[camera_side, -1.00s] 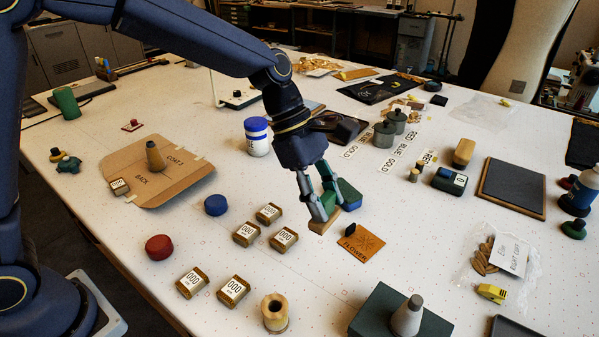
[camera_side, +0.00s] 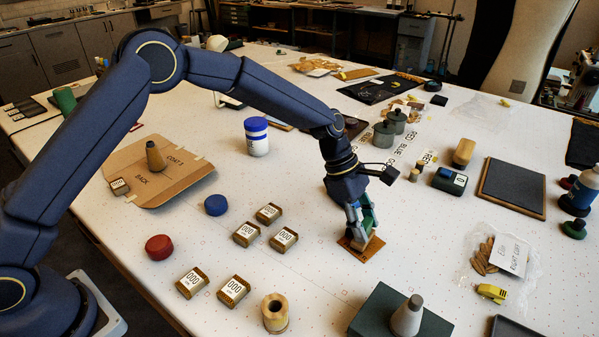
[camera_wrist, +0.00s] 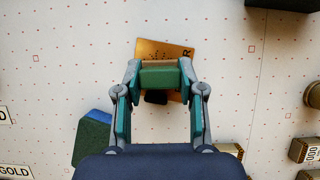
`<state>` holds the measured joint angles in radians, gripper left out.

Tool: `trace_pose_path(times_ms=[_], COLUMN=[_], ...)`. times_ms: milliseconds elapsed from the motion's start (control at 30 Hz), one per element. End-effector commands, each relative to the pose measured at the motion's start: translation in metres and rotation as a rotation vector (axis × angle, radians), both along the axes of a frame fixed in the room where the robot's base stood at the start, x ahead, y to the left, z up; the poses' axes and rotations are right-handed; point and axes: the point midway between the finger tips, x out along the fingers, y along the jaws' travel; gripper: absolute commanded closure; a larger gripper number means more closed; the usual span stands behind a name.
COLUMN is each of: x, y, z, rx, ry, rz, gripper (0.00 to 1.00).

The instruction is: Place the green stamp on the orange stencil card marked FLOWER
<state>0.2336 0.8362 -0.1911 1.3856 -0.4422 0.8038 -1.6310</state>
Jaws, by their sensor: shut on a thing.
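My gripper (camera_side: 364,228) is shut on the green stamp (camera_wrist: 160,77), a green block with a wooden base (camera_side: 373,245). The fingers clasp it from both sides. The orange stencil card (camera_side: 354,252) lies flat on the table directly under the stamp; it also shows in the wrist view (camera_wrist: 150,48). The stamp hides much of the card, including most of its lettering. A black knob (camera_wrist: 155,98) shows beside the stamp over the card. The stamp's base is at or just above the card; I cannot tell whether they touch.
A blue-and-green block (camera_wrist: 92,138) lies close by in the wrist view. A dark green box with a grey cone (camera_side: 407,316) stands in front.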

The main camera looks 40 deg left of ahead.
Motion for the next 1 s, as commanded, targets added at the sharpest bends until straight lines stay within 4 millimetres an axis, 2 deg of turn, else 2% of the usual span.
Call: trace_pose_path(times_ms=[267,300,500,833,1000], x=[0.0,0.0,0.0,0.0,0.001], y=[0.0,0.0,0.0,0.0,0.01], z=[-0.003,-0.003,-0.002,0.0,0.02], rx=[0.0,0.0,0.0,0.0,-0.001], ry=[0.001,0.001,0.0,-0.001,-0.004], rz=[0.0,0.0,0.0,0.0,0.001], gripper=[0.97,0.57,0.36,0.36,0.36])
